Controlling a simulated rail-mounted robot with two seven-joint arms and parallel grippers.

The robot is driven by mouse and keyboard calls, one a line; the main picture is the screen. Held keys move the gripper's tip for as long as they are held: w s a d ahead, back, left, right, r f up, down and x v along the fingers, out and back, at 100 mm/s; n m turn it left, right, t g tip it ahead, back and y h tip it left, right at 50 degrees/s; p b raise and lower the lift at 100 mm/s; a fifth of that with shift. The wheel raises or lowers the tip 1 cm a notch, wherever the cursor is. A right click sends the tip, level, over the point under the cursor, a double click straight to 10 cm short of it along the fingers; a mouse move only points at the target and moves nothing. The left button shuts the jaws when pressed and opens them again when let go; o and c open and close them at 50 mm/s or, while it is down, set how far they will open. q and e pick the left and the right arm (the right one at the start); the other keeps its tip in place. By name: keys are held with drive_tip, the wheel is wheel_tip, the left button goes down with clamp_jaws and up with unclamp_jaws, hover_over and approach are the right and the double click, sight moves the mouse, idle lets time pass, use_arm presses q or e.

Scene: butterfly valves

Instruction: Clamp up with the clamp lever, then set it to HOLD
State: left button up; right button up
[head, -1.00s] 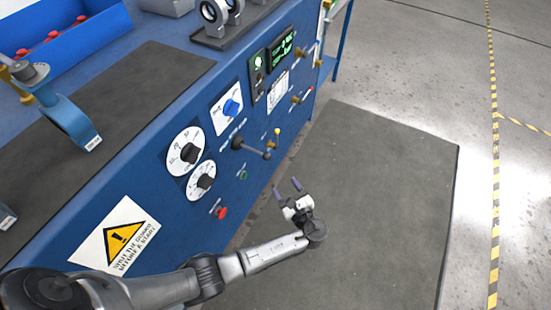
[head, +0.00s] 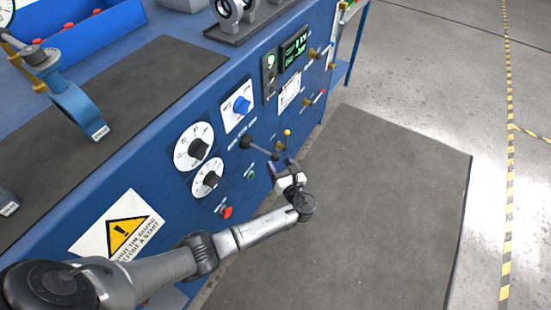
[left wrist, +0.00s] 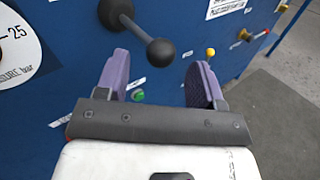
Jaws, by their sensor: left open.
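The clamp lever (head: 262,149) is a dark rod with a ball knob on the front of the blue panel. It sticks out from its round hub toward the lower right in the head view. In the left wrist view the lever's knob (left wrist: 160,52) shows just beyond and between my fingertips. My left gripper (head: 281,167) is open, with its purple-grey fingers pointing at the panel near the knob. The knob appears clear of both fingers. Labels above the lever are too small to read. My right gripper is out of view.
A yellow-tipped lever (head: 286,133) stands close right of the clamp lever. Floor mat (head: 380,200) is clear.

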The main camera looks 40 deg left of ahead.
sight(277, 160)
use_arm(q)
drive_tip(key=shift+b+x, duration=0.35)
drive_tip(key=shift+x, duration=1.55)
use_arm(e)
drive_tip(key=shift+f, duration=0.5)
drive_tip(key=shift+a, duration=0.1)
